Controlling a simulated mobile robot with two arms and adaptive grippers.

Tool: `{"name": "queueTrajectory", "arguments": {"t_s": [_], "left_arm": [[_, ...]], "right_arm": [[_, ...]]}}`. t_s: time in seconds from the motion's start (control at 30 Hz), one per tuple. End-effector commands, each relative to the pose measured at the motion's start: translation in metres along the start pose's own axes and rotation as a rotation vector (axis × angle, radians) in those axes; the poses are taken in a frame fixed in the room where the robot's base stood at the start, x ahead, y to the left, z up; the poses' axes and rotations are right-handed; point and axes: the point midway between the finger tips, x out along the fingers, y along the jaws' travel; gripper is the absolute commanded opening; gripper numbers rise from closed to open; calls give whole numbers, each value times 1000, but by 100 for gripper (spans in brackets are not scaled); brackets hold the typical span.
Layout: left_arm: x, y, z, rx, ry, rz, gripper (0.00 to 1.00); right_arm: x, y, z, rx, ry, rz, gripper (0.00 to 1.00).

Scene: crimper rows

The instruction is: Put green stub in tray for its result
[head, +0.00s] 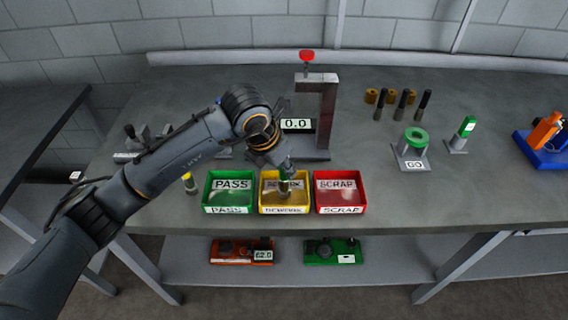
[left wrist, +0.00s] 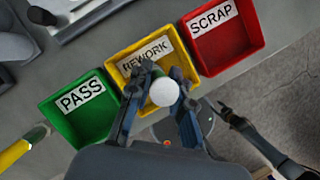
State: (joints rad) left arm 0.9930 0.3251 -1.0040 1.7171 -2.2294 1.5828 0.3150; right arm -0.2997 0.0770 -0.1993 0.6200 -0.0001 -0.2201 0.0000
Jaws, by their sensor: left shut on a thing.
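My left gripper (head: 285,180) is over the yellow REWORK tray (head: 262,204), pointing down. It is shut on a short stub, whose pale round end (left wrist: 163,92) shows between the fingers in the left wrist view. From these views I cannot tell whether the stub touches the tray floor. The green PASS tray (head: 208,200) is left of the REWORK tray and the red SCRAP tray (head: 360,197) is right of it. Both look empty.
A gauge stand (head: 328,110) with a 0.0 display is behind the trays. The front right tabletop is clear.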

Motion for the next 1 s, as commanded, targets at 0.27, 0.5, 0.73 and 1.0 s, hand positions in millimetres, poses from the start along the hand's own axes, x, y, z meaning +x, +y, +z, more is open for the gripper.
{"name": "queueTrajectory", "arguments": {"t_s": [0.27, 0.5, 0.73, 1.0], "left_arm": [[2, 0, -1, -1, 0, 0, 43], [2, 0, -1, -1, 0, 0, 43], [-11, 0, 1, 0, -4, 0, 43], [-69, 1, 1, 1, -5, 4, 43]], "right_arm": [[3, 0, 0, -1, 0, 0, 40], [3, 1, 1, -1, 0, 1, 40], [3, 3, 1, -3, -1, 4, 40], [14, 4, 2, -3, -1, 4, 40]]}}
